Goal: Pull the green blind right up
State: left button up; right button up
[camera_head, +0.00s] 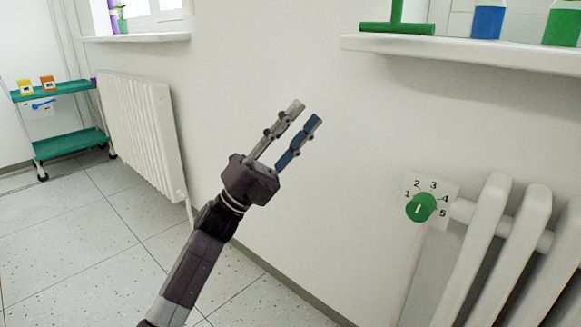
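No green blind can be made out in the head view. My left gripper (307,112) is raised in the middle of the view, in front of the bare white wall. Its two fingers, one grey and one blue, point up and to the right. They stand apart with an empty gap between them, and the gripper holds nothing. My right gripper does not show.
A white sill (460,52) at upper right bears a green T-shaped object (397,27) and blue and green containers. Below is a radiator (487,240) with a green dial (421,207). Another radiator (142,125) and a green trolley (70,143) stand left. Floor between is clear.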

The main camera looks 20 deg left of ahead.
pick_arm(q)
jog(key=w+a+f+n+t+y, duration=0.1)
jog(key=f+n+t+y, duration=0.3)
jog(key=n+y, duration=0.4)
jog(key=w+a+f+n+t+y, duration=0.2)
jog(key=w+f+n+t+y, duration=0.1)
jog(key=f+n+y, duration=0.4)
jog(key=shift+w+n+t+y, duration=0.25)
jog(key=shift+n+t+y, duration=0.2)
jog(key=shift+n, duration=0.55)
jog(key=shift+f, duration=0.1)
